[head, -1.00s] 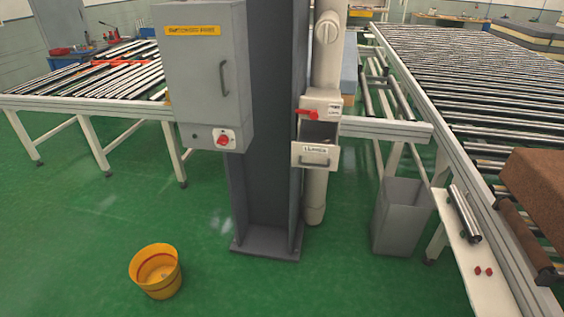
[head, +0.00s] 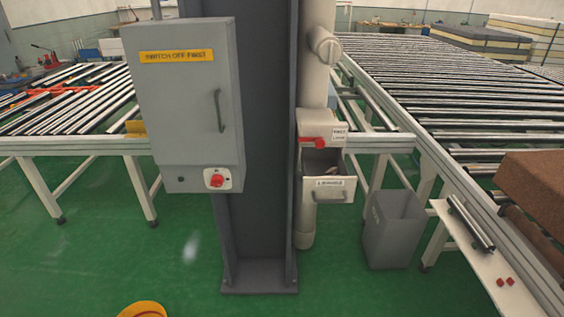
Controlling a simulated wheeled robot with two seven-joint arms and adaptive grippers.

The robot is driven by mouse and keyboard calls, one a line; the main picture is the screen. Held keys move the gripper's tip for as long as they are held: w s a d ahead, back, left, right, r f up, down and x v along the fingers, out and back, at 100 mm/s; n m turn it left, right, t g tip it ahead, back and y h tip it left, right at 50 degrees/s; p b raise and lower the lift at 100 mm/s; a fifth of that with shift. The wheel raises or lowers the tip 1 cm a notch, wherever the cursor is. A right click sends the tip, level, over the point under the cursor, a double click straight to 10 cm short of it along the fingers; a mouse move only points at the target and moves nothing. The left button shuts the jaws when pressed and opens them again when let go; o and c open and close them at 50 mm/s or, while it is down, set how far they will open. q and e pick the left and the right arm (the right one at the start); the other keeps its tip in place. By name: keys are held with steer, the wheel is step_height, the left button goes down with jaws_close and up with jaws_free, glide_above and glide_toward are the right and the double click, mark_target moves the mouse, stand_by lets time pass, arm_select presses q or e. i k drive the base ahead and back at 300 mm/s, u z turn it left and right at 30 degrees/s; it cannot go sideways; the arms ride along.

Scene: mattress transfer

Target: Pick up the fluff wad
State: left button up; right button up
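A small pale grey lump (head: 329,172) shows inside an open drawer; it may be the fluff wad, but it is too small to be sure. The drawer (head: 328,192) is a white box with a handle and a label, pulled out below a white housing on the pipe beside the dark column. A red lever (head: 313,142) sits on the housing above the drawer. Neither of my grippers is in view.
A grey cabinet (head: 180,100) with a red switch hangs left of the dark column (head: 262,225). A grey bin (head: 393,232) stands right of the drawer. Roller tables flank both sides. A yellow bucket (head: 143,310) is cut off at the bottom edge. Green floor lies clear ahead.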

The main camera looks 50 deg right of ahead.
mark_target(333, 170)
steer(key=z, duration=0.1)
steer(key=i, duration=0.9)
steer(key=z, duration=0.25)
